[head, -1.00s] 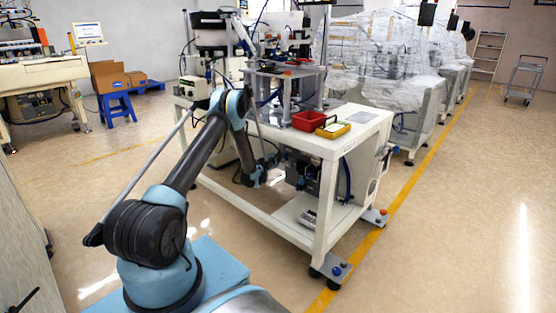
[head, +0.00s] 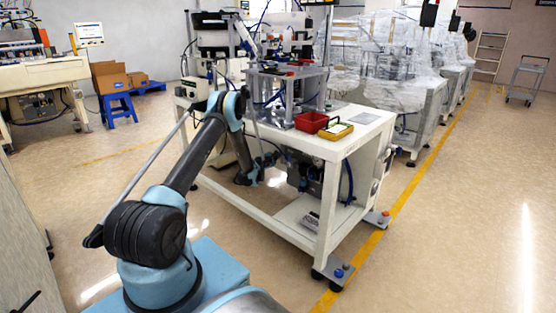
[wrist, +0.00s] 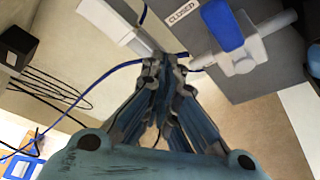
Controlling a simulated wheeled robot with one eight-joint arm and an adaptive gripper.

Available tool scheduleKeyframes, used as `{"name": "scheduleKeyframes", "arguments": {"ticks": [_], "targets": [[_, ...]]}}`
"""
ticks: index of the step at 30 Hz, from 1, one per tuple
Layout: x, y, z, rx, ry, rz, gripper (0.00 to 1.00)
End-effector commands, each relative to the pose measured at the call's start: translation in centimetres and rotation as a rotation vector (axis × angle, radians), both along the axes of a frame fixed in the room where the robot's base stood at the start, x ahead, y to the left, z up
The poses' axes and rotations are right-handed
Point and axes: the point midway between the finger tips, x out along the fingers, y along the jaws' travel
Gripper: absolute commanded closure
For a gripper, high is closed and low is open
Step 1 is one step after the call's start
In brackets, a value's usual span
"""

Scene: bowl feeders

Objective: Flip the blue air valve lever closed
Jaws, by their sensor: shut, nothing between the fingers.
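The blue air valve lever (wrist: 222,26) is at the upper right of the wrist view, on a pale valve body (wrist: 243,58) fixed to a grey plate. The lever lies roughly crosswise to the pale pipe. A label reading CLOSED (wrist: 183,13) is just left of the lever. My gripper (wrist: 164,62) is shut and empty, left of and below the lever in the picture, apart from the lever. Its tips are near the left end of the valve fitting; I cannot tell whether they touch it.
A blue hose (wrist: 100,75) crosses behind my fingers. A pale block (wrist: 115,25) is at upper left, and a black box (wrist: 17,45) with dark cables is at far left. On the bench are a red bin (head: 311,121) and a yellow tray (head: 337,131).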

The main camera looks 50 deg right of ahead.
Motion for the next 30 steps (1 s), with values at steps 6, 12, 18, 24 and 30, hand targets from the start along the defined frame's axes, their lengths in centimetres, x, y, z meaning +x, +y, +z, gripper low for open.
{"name": "scheduleKeyframes", "arguments": {"ticks": [6,12,18,24,30], "targets": [[-0.9,3.4,0.0,0.000,0.001,0.001,1.00],[-1.8,6.9,0.0,0.000,-0.001,0.004,1.00],[-2.5,9.0,0.0,0.000,0.000,0.004,1.00],[-2.7,9.7,0.0,0.000,-0.001,0.004,1.00],[-2.8,9.7,0.0,0.000,-0.001,0.004,1.00]]}}
